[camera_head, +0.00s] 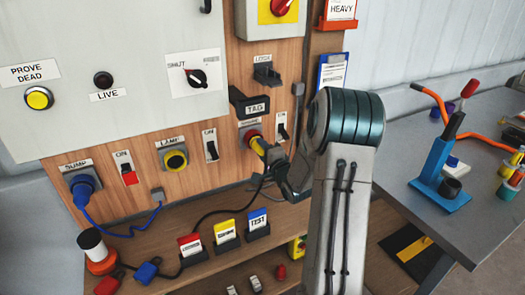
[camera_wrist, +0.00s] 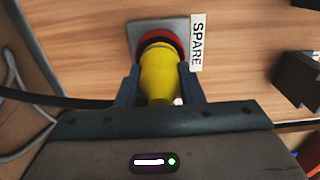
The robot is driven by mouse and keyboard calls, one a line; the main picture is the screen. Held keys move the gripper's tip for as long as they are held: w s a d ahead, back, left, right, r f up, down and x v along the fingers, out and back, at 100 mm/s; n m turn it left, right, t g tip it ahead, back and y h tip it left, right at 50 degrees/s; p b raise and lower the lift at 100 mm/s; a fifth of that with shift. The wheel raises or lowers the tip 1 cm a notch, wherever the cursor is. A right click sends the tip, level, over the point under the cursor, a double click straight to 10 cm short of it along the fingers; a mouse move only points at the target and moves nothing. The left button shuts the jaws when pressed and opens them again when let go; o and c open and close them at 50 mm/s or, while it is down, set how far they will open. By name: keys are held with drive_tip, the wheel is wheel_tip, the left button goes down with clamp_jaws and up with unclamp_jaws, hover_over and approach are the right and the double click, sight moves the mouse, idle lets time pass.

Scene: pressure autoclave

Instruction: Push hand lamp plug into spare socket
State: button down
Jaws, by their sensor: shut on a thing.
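The spare socket (camera_wrist: 138,36) has a grey plate and a red ring, with a SPARE label beside it in the wrist view. In the head view the spare socket (camera_head: 250,134) is on the wooden panel, left of my arm. The yellow hand lamp plug (camera_wrist: 159,78) is between my fingers, its far end at the red ring. How deep it sits in the socket is hidden. The plug (camera_head: 259,146) also shows in the head view. My gripper (camera_wrist: 160,100) is shut on the plug and faces the panel. A black cable runs from near the plug down to the shelf.
The lamp socket (camera_head: 175,159) and the sump socket with its blue plug (camera_head: 83,189) are to the left. Switches (camera_head: 282,130) flank the spare socket. The TAG block (camera_head: 250,104) juts out above. A shelf with coloured cards (camera_head: 226,234) lies below.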

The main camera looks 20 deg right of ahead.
drive_tip(key=shift+w, duration=0.5)
drive_tip(key=c, duration=0.9)
unclamp_jaws()
drive_tip(key=s+b, duration=0.1)
drive_tip(key=s, duration=0.6)
drive_tip(key=s+b, duration=0.1)
drive_tip(key=s, duration=0.5)
drive_tip(key=shift+s+d, duration=0.2)
drive_tip(key=shift+s, duration=0.2)
